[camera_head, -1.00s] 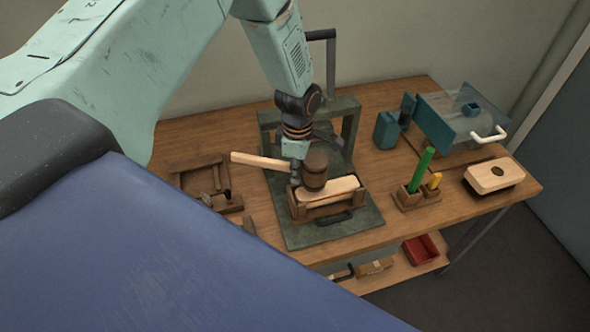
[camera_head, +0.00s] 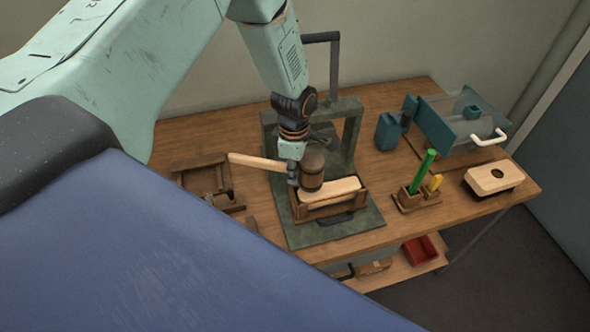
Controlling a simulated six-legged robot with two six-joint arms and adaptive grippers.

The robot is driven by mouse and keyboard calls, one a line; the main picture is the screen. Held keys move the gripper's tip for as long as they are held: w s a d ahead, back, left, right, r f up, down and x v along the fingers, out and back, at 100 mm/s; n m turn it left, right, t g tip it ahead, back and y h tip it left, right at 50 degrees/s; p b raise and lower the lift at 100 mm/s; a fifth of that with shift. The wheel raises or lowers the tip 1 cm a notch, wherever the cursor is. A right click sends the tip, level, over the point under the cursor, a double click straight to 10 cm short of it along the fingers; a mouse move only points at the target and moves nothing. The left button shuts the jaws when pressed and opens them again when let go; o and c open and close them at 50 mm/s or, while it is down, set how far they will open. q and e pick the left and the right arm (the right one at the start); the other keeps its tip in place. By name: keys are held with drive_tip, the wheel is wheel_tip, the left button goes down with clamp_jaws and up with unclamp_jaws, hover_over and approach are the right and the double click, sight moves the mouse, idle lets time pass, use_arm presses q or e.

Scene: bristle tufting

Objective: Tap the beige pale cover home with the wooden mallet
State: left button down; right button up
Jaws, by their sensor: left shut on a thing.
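The wooden mallet (camera_head: 312,172) has a dark brown barrel head and a pale handle that points left. My left gripper (camera_head: 292,176) is shut on the mallet, and its fingers are partly hidden at this size. The beige pale cover (camera_head: 335,189) lies in a brown wooden holder (camera_head: 338,209) on the green press base. The mallet head is over the left end of the cover; whether it touches the cover cannot be told. My right gripper is not in view.
The dark green press frame (camera_head: 350,130) with an upright lever stands behind the holder. A block with green and yellow handles (camera_head: 418,198) and a pale block with a hole (camera_head: 494,178) stand to the right. A wooden frame (camera_head: 205,180) lies left. A red bin (camera_head: 420,249) sits on the lower shelf.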

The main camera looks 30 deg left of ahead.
use_arm(q)
drive_tip(key=shift+w+d+f, duration=0.15)
drive_tip(key=shift+w+f, duration=0.05)
drive_tip(key=shift+f, duration=0.25)
wheel_tip(320, 180, down, 3)
drive_tip(key=shift+r+b, duration=0.1)
drive_tip(key=shift+b, duration=0.9)
drive_tip(key=shift+s+r, duration=0.1)
drive_tip(key=shift+s, duration=0.05)
wheel_tip(320, 180, up, 5)
drive_tip(key=p, duration=0.5)
drive_tip(key=shift+f, duration=0.25)
